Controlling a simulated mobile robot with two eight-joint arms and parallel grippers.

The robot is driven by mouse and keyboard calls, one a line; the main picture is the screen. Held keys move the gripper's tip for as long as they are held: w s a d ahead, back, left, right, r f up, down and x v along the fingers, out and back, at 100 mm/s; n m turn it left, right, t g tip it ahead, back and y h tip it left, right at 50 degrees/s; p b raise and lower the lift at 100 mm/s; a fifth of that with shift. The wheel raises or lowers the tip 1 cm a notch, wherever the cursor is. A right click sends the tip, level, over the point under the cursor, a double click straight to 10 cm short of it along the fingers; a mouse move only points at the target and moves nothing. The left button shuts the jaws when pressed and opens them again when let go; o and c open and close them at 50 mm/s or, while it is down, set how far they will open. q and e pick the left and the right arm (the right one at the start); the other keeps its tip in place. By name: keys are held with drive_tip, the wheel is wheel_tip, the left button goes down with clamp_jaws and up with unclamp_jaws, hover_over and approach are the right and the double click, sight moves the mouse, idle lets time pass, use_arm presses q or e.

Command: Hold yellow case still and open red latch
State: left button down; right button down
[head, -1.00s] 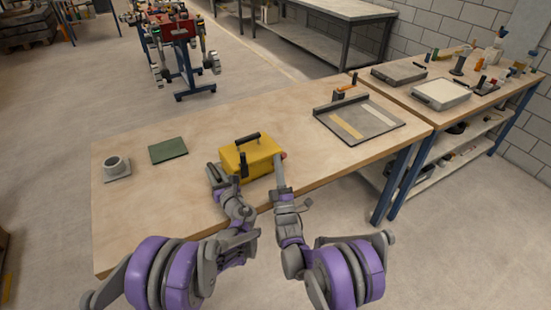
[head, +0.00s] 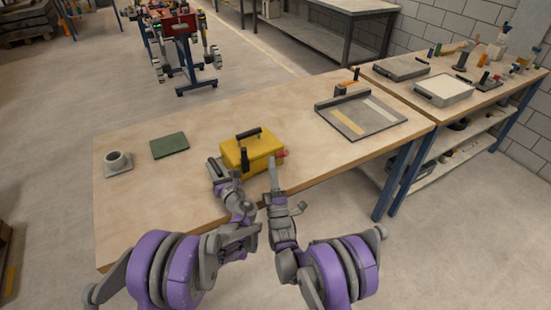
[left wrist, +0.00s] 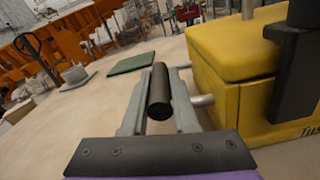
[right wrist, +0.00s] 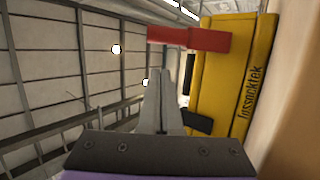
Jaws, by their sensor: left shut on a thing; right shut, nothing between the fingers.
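The yellow case (head: 262,150) stands on the wooden table near its front edge, with a black handle on top. My left gripper (head: 219,172) is at the case's left side. In the left wrist view, its fingers (left wrist: 158,105) are shut around a black side bar (left wrist: 158,88) joined to the case by grey posts. The red latch (head: 284,153) sticks out at the case's right end; it also shows in the right wrist view (right wrist: 188,38). My right gripper (head: 273,160) is shut and empty in front of the case's right end.
A green mat (head: 169,146) and a grey cup on a plate (head: 117,163) are at the left of the table. A grey tray (head: 345,120) lies to the right. The table between them and the case is clear.

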drive_tip(key=a+v, duration=0.1)
drive_tip(key=v, duration=0.5)
drive_tip(key=shift+d+f, duration=0.2)
drive_tip(key=shift+d, duration=0.2)
drive_tip(key=shift+s, duration=0.15)
drive_tip(key=c, duration=1.1)
unclamp_jaws()
drive_tip(key=shift+r+n+y, duration=0.25)
drive_tip(key=shift+n+y, duration=0.15)
drive_tip(key=shift+n, duration=0.1)
drive_tip(key=shift+c, duration=0.2)
drive_tip(key=o, duration=0.4)
drive_tip(key=n, duration=0.1)
drive_tip(key=r+n+g+y, duration=0.1)
drive_tip(key=n, duration=0.1)
drive_tip(key=w+r+n+y, duration=0.1)
drive_tip(key=shift+a+n+g, duration=0.15)
drive_tip(key=shift+n+g, duration=0.15)
drive_tip(key=shift+g, duration=0.1)
drive_tip(key=n+g, duration=0.7)
drive_tip(key=n, duration=0.9)
approach(281, 155)
drive_tip(key=w, duration=0.1)
drive_tip(key=x, duration=1.1)
drive_tip(key=shift+w+r, duration=0.2)
drive_tip(key=shift+w, duration=0.25)
drive_tip(key=shift+d, duration=0.2)
drive_tip(key=shift+c, duration=0.2)
clamp_jaws()
